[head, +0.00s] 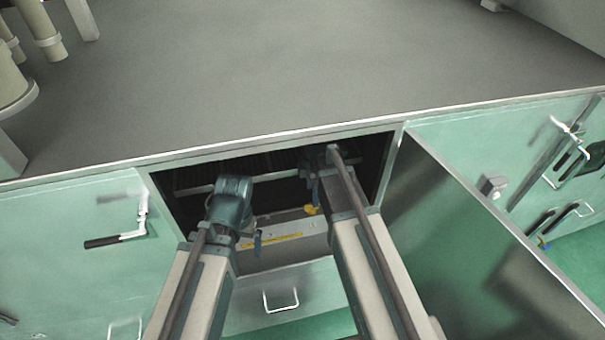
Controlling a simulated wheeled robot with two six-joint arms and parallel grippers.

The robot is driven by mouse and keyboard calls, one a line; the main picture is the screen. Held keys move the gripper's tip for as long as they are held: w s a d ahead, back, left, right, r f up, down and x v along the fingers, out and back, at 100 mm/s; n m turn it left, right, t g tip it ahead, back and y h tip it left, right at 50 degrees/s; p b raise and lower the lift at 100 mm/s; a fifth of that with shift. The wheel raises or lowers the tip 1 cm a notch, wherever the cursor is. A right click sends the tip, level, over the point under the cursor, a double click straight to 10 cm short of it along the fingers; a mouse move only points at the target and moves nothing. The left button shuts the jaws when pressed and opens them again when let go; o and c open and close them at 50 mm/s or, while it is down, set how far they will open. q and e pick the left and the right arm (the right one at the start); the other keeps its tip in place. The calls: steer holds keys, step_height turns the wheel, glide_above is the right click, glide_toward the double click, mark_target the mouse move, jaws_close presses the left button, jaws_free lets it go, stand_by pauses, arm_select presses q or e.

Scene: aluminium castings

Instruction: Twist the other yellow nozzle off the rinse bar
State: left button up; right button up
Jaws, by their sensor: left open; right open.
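The rinse bar appears to be the pale horizontal bar (270,176) across the dark opening, partly hidden by my arms. A small yellow piece (311,210), which looks like a yellow nozzle, shows just below the end of my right arm; I cannot tell whether it is on the bar. My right gripper (314,192) is open inside the opening, close above the yellow piece; whether they touch is unclear. My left gripper (257,242) is open, pointing down near the opening's front ledge, left of the yellow piece. Its fingers are small and partly hidden.
An open green door (470,230) stands right of my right arm. A black-grip lever (118,239) sits on the left green panel.

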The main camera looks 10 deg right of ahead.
mark_target(311, 209)
steer(key=shift+w, duration=0.35)
steer(key=shift+s, duration=0.1)
step_height(311, 209, down, 8)
steer(key=b, duration=0.7)
steer(key=shift+r+b, duration=0.25)
steer(key=shift+b, duration=0.1)
jaws_close()
steer(key=shift+n, duration=0.3)
